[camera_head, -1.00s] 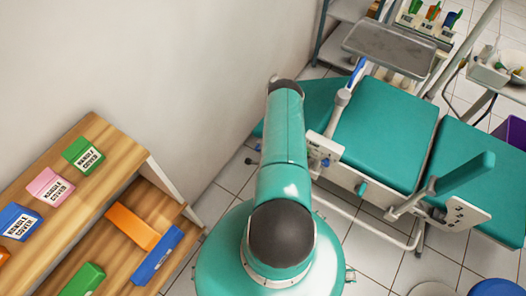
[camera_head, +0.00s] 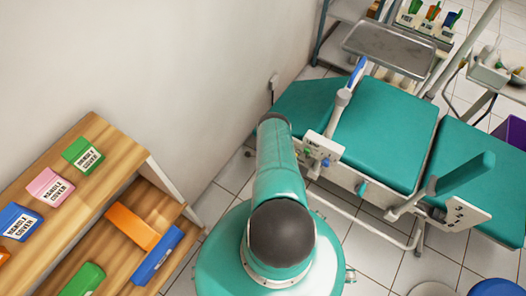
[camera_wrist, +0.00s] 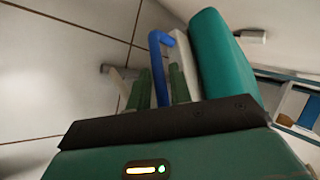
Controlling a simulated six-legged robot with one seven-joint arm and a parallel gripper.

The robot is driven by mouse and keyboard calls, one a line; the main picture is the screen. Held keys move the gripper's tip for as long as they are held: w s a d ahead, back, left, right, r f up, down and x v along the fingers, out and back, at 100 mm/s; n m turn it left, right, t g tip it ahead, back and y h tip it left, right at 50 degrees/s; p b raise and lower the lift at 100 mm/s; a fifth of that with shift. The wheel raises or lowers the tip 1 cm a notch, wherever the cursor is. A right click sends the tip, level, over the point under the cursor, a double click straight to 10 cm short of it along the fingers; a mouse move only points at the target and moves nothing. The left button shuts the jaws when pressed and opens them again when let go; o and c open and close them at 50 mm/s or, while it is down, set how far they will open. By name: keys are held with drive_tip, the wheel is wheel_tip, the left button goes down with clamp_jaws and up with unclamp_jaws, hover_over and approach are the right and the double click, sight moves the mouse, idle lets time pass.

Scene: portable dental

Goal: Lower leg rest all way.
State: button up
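The teal dental chair (camera_head: 385,135) stands right of my arm in the head view. Its flat end panel (camera_head: 303,104) at the left, which looks like the leg rest, slopes away beside the wall. In the wrist view a teal padded panel (camera_wrist: 222,60) with a pale edge stands close beyond my gripper (camera_wrist: 161,85). A blue bent lever (camera_wrist: 158,65) lies between its two green fingers, with little gap visible. I cannot tell whether they press on it. My gripper is hidden behind my arm in the head view.
A wooden shelf (camera_head: 118,160) with coloured boxes stands at the left. A metal tray (camera_head: 390,48) and a post with a blue handle (camera_head: 357,72) rise by the chair. The wall is close behind. Tiled floor shows between shelf and chair.

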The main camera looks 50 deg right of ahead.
drive_tip(key=shift+w+d+f, duration=0.25)
drive_tip(key=shift+w+f, duration=0.05)
drive_tip(key=shift+f, duration=0.05)
clamp_jaws()
drive_tip(key=shift+g, duration=0.7)
drive_tip(key=shift+s+f, duration=1.4)
drive_tip(key=shift+f, duration=0.1)
unclamp_jaws()
drive_tip(key=shift+s+f, duration=0.1)
drive_tip(key=v, duration=1.3)
drive_tip(key=shift+r, duration=0.35)
